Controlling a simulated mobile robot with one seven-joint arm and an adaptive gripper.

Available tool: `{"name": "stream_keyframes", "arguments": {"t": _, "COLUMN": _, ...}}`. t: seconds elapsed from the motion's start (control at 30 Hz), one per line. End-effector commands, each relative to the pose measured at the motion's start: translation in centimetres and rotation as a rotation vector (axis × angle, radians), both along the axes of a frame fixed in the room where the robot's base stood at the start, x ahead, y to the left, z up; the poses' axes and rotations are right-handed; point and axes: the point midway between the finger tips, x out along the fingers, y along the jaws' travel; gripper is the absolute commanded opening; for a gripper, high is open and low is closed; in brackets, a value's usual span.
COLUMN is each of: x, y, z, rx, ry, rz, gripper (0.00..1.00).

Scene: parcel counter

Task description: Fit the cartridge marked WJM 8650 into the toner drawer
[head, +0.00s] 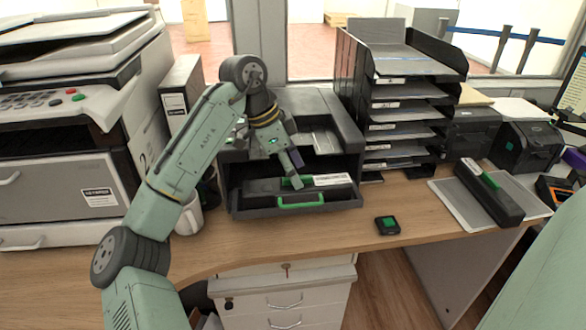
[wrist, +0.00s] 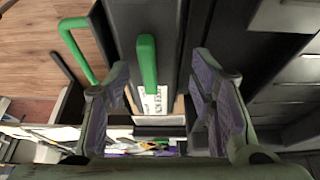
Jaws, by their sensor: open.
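A black cartridge (head: 262,188) with a white label and green grip lies in the pulled-out toner drawer (head: 240,207) of the dark printer. It looks level; I cannot tell if it is fully seated. The drawer has a green front handle (head: 300,202). My gripper (head: 293,172) is over this cartridge. In the wrist view my gripper (wrist: 165,100) is open, its purple-padded fingers apart on either side of the cartridge's green grip (wrist: 147,62). The label (wrist: 152,102) is too small to read. A second black cartridge (head: 488,197) with a green grip lies on a grey mat at right.
A black tray rack (head: 403,120) stands right of the printer. A large copier (head: 60,130) and a white mug (head: 190,218) are at left. A small black-and-green device (head: 388,225) lies on the counter. The counter in front of the drawer is clear.

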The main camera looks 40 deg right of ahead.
Motion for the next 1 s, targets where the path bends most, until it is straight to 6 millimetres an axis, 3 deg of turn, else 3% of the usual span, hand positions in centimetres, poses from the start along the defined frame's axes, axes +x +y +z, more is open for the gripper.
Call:
{"name": "stream_keyframes", "arguments": {"t": 0.27, "x": 0.3, "y": 0.4, "z": 1.7, "rx": -0.001, "ry": -0.002, "rz": 0.001, "gripper": 0.5}}
{"name": "stream_keyframes", "arguments": {"t": 0.7, "x": 2.2, "y": 3.3, "z": 10.1, "rx": 0.0, "ry": -0.003, "rz": 0.0, "gripper": 0.5}}
{"name": "stream_keyframes", "arguments": {"t": 1.0, "x": 2.5, "y": 3.9, "z": 11.7, "rx": 0.001, "ry": 0.0, "rz": -0.002, "gripper": 0.5}}
